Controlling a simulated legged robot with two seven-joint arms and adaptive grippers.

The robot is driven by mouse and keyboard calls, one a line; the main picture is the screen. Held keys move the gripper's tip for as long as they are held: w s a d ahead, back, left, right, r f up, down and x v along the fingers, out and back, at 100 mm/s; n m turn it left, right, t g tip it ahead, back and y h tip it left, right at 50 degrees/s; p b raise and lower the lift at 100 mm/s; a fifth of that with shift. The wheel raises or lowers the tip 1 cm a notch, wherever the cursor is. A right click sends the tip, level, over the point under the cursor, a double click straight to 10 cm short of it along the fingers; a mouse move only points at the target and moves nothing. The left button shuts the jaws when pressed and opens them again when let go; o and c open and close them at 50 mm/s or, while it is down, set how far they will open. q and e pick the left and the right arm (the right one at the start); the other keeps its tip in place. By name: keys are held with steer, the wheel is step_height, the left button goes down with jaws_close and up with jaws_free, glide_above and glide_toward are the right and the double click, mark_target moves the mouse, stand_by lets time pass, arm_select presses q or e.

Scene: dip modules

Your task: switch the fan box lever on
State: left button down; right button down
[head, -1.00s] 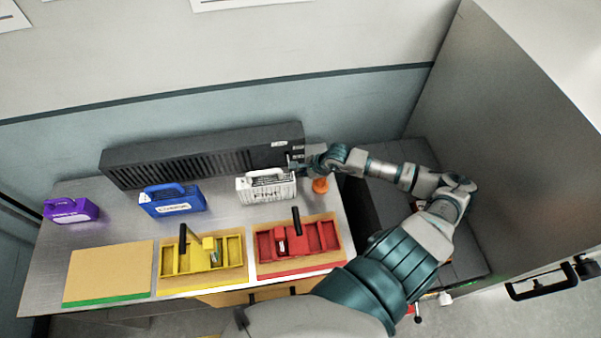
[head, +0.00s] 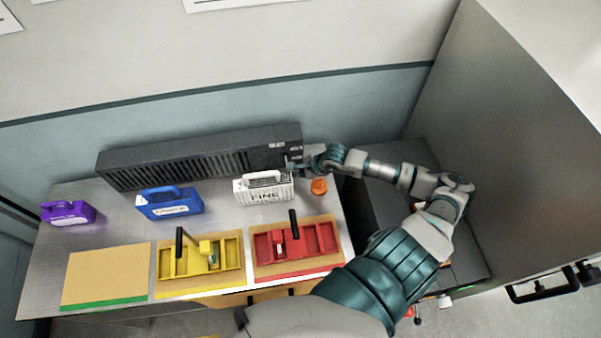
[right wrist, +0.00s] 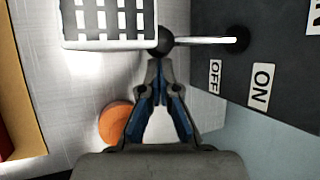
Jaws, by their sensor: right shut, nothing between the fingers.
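The fan box (head: 190,160) is a long dark box with vents along the back of the table. In the right wrist view, its lever (right wrist: 205,40) is a pale rod with a black ball knob (right wrist: 165,42). The rod runs left from its dark pivot, on the side of the OFF label (right wrist: 214,76); the ON label (right wrist: 262,85) lies farther right. My right gripper (right wrist: 160,68) is shut and empty, its tips just below the knob; contact is unclear. In the head view, my right gripper (head: 294,165) is small at the box's right end. My left gripper is out of view.
A white slotted carton (head: 264,190) stands close to my right gripper, with an orange object (head: 319,186) beside it. Blue (head: 170,204) and purple (head: 68,213) containers stand left. Yellow (head: 200,285) and red (head: 298,266) trays line the front. A grey cabinet wall (head: 500,150) stands right.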

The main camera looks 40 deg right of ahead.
steer(key=shift+a+r, duration=0.1)
steer(key=shift+a, duration=0.2)
steer(key=shift+r, duration=0.1)
stand_by(0.5)
